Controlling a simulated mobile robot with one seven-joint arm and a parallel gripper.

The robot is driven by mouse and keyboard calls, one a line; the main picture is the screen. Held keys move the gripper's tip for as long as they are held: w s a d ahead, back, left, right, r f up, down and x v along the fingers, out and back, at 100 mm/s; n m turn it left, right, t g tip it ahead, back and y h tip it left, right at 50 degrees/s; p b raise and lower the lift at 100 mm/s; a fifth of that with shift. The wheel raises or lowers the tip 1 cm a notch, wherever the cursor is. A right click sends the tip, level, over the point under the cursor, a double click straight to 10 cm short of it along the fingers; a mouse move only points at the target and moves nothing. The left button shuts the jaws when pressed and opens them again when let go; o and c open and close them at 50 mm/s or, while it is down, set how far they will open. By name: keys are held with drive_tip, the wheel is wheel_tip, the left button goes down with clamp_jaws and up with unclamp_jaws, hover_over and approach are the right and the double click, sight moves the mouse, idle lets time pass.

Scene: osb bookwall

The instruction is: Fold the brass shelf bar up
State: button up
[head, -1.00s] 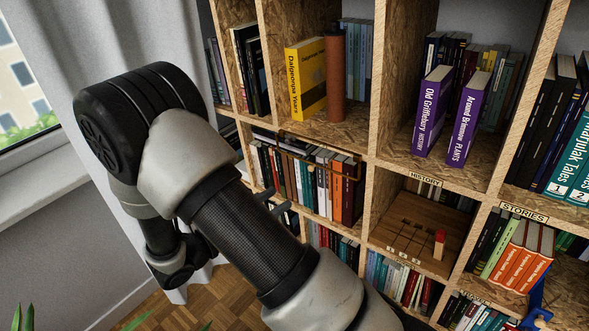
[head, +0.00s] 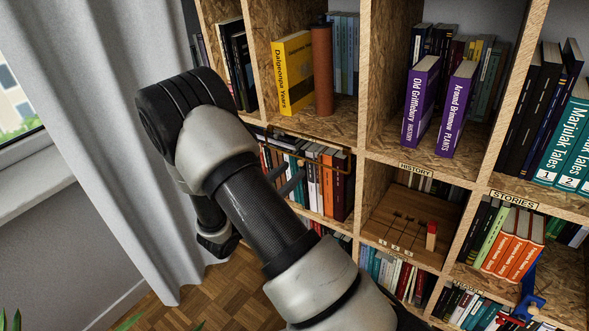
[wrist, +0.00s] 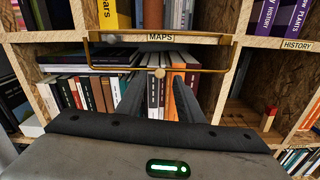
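The brass shelf bar (head: 333,171) is a thin U-shaped bar on the MAPS shelf edge. It hangs down in front of a row of books in the middle cubby. In the wrist view the bar (wrist: 112,69) spans the cubby below the MAPS label (wrist: 160,38), with a round knob (wrist: 160,72) at its lower middle. My gripper (head: 286,178) is in front of that cubby in the head view, at its left part. In the wrist view my gripper's two dark fingers (wrist: 158,88) stand apart with nothing between them, just below the knob. I cannot tell whether they touch the bar.
Above the bar stand a yellow book (head: 293,75) and a brown cylinder (head: 322,70). A wooden board with a red peg (head: 431,236) is in the cubby to the right. Purple books (head: 421,100) stand upper right. A curtain (head: 110,110) hangs left.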

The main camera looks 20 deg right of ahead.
drive_tip(key=shift+x, duration=1.45)
drive_tip(key=shift+c, duration=0.6)
clamp_jaws()
drive_tip(key=shift+r, duration=0.1)
